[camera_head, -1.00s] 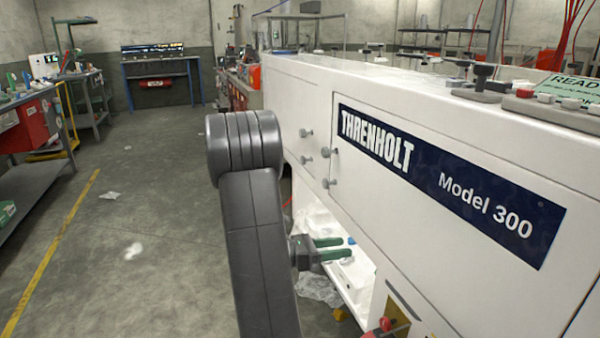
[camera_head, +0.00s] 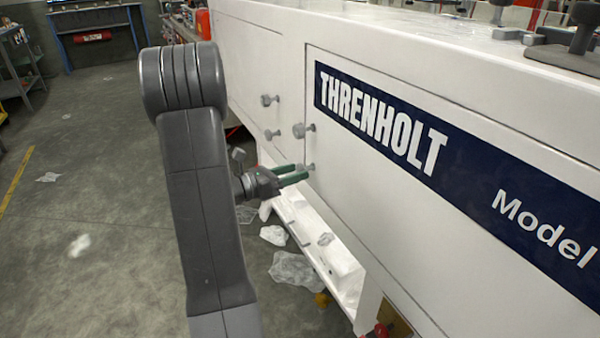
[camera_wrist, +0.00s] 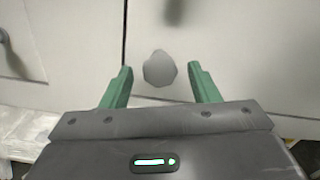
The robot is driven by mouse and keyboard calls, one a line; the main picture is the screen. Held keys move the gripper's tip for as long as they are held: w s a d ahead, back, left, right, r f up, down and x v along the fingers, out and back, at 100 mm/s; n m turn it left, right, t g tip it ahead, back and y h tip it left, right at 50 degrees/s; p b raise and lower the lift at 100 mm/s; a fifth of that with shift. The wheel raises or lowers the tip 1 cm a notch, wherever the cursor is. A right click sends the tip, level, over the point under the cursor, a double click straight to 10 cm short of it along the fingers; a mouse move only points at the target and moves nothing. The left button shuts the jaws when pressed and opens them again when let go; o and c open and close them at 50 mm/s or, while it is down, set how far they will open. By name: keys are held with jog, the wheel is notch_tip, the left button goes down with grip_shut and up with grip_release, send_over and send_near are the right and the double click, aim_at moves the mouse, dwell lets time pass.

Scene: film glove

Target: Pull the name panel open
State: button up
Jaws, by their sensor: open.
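The name panel (camera_head: 340,140) is a white panel with a dark blue strip reading THRENHOLT Model, on the side of a white machine. It sits flush in the machine's side. Two grey round knobs are at its left edge, an upper knob (camera_head: 303,130) and a lower knob (camera_head: 309,167). My gripper (camera_head: 293,174) is open, its green fingers pointing at the lower knob. In the wrist view a grey knob (camera_wrist: 159,68) lies between the two green fingertips (camera_wrist: 159,76), with gaps on both sides. I cannot tell how far the fingers reach past it.
A neighbouring white panel (camera_head: 258,70) with its own knobs (camera_head: 271,134) is left of the seam. An open white shelf (camera_head: 318,250) lies below. Crumpled clear plastic (camera_head: 300,272) lies on the floor. A red knob (camera_head: 381,330) is at the bottom. Floor at left is mostly free.

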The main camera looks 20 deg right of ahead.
jog(key=shift+w+d, duration=0.2)
jog(key=shift+d, duration=1.05)
grip_shut()
jog(key=shift+a, duration=0.15)
